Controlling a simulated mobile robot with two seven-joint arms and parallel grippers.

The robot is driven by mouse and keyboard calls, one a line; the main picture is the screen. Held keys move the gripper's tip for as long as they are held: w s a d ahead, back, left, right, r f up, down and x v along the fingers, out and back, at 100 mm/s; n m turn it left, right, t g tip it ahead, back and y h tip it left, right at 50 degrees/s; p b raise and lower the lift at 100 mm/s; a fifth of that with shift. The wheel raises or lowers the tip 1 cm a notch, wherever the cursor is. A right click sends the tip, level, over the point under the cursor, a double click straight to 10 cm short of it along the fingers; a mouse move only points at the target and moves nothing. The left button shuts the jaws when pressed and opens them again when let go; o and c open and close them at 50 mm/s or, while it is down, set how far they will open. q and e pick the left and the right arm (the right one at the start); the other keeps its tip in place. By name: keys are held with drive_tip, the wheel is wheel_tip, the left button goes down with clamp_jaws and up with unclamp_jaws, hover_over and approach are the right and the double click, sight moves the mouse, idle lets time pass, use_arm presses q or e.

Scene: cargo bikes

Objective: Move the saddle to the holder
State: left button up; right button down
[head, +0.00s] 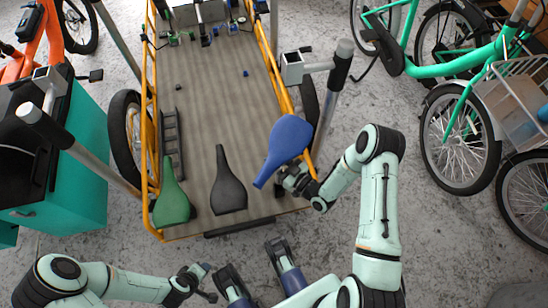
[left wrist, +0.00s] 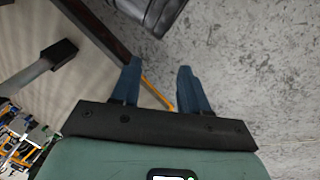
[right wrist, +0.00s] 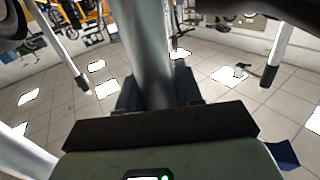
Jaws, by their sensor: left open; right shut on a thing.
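A blue saddle (head: 286,140) is tilted over the front right corner of the cargo bed, overlapping the yellow rail. My right gripper (head: 292,180) is beside its lower right side and shut on it. In the right wrist view a thick grey tube (right wrist: 146,55) runs between the fingers. A green saddle (head: 171,203) and a black saddle (head: 229,185) lie on the bed. My left gripper (head: 208,280) is open in front of the bed; in the left wrist view (left wrist: 160,92) it is empty. I cannot tell which thing is the holder.
Metal posts with clamps stand left (head: 85,155) and right (head: 328,110) of the cargo bed (head: 215,90). A teal cabinet (head: 95,180) is at the left. A green bike (head: 460,60) stands at the right. The bed's middle is mostly clear.

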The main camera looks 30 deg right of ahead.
use_arm(q)
drive_tip(key=f, duration=0.1)
drive_tip(key=a+f+b, duration=0.1)
drive_tip(key=f+b, duration=0.1)
drive_tip(key=shift+s+a+f, duration=0.15)
drive_tip(key=shift+a+f, duration=0.15)
drive_tip(key=shift+f, duration=0.1)
use_arm(e)
wheel_tip(320, 180, down, 4)
drive_tip(key=shift+w+r, duration=0.1)
drive_tip(key=shift+r, duration=0.1)
idle(0.5)
use_arm(q)
drive_tip(key=shift+f+b, duration=1.55)
drive_tip(key=shift+b, duration=0.15)
use_arm(e)
drive_tip(key=shift+f, duration=2.1)
use_arm(q)
drive_tip(key=shift+b+x, duration=0.9)
drive_tip(key=shift+b, duration=0.3)
use_arm(e)
drive_tip(key=shift+f, duration=1.45)
use_arm(q)
drive_tip(key=shift+a, duration=0.15)
use_arm(e)
drive_tip(key=shift+f, duration=0.75)
